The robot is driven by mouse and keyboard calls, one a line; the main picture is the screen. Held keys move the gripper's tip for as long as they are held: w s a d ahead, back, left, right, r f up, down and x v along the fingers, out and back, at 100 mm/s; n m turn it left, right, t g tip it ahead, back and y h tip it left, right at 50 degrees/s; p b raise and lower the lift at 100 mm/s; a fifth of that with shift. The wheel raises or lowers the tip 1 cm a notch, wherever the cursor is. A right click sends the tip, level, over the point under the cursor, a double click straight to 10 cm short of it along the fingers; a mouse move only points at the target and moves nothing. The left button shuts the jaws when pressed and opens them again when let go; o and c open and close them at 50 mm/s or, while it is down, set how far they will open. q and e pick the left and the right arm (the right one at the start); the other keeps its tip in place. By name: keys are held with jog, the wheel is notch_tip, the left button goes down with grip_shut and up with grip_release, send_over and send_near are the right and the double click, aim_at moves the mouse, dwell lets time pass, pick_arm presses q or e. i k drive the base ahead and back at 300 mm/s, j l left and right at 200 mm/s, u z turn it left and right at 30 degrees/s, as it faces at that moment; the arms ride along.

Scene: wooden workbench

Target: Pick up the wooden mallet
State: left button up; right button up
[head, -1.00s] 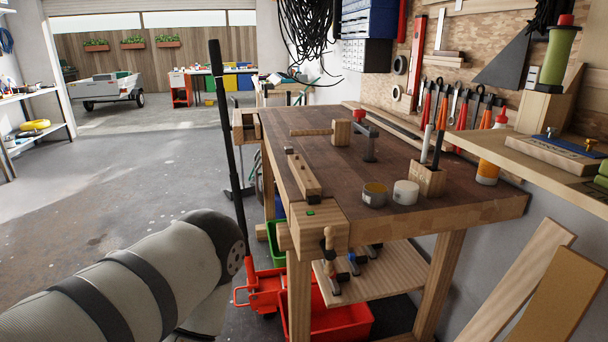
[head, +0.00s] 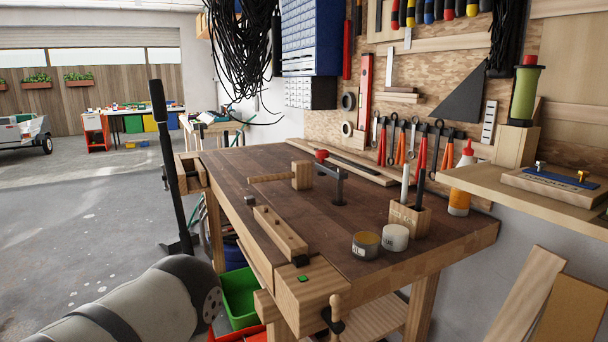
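The wooden mallet (head: 302,175) lies on the far part of the workbench top (head: 222,176) in the head view. Its pale block head is at the right end and its handle points left across the dark wood. A dark metal clamp-like tool with a red part (head: 340,186) stands just to the right of the mallet head. Part of my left arm shows at the lower left, in front of the bench. Neither of my grippers is in view.
Two small tins (head: 366,244) and a wooden pencil block (head: 409,219) stand near the bench's right side. A tall black bar (head: 166,160) stands left of the bench. A shelf (head: 540,190) juts out at the right.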

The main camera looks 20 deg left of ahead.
aim_at(301, 175)
jog(key=j+z, duration=0.3)
jog(key=j, duration=0.45)
jog(key=j+z, duration=0.3)
jog(key=j, duration=0.45)
